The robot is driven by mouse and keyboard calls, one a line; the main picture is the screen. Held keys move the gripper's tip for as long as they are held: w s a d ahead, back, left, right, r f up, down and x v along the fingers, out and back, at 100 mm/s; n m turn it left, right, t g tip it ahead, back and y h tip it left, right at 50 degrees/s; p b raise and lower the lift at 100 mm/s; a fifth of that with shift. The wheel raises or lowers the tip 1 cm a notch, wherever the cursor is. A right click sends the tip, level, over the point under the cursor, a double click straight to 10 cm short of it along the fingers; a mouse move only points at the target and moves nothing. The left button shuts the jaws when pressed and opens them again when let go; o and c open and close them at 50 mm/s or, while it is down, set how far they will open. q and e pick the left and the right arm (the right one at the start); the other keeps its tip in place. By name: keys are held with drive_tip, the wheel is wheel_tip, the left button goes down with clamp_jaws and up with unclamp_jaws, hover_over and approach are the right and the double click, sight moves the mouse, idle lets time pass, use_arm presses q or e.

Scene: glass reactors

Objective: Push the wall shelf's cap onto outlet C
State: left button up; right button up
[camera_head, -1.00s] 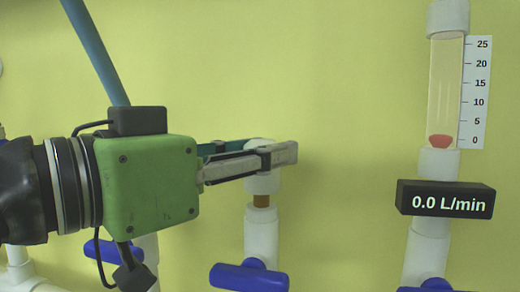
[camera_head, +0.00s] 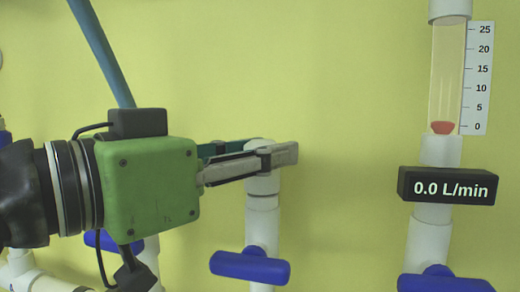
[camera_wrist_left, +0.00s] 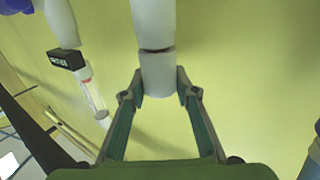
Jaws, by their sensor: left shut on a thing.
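My left gripper (camera_head: 278,157) is shut on the white cap (camera_head: 262,183), with one finger on each side of it. The cap sits upright on top of a white outlet pipe (camera_head: 263,222), with only a thin dark seam between them. In the left wrist view the cap (camera_wrist_left: 158,75) is between the fingertips, in line with the pipe (camera_wrist_left: 153,25), and the seam shows there too. No letter is readable on this outlet. The right gripper is not in view.
A blue valve handle (camera_head: 249,267) is below on the same pipe. To the right stand a flow tube (camera_head: 447,75) and a black display (camera_head: 447,187) reading 0.0 L/min. Another blue handle (camera_head: 440,280) is below them. The wall between is bare.

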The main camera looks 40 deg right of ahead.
use_arm(q)
drive_tip(key=shift+f, duration=0.1)
drive_tip(key=o, duration=1.2)
drive_tip(key=a, duration=0.4)
drive_tip(key=s+a, duration=0.1)
drive_tip(key=a, duration=0.3)
drive_tip(key=s+a, duration=0.1)
drive_tip(key=a, duration=0.2)
drive_tip(key=shift+s+a, duration=0.1)
drive_tip(key=shift+a, duration=0.3)
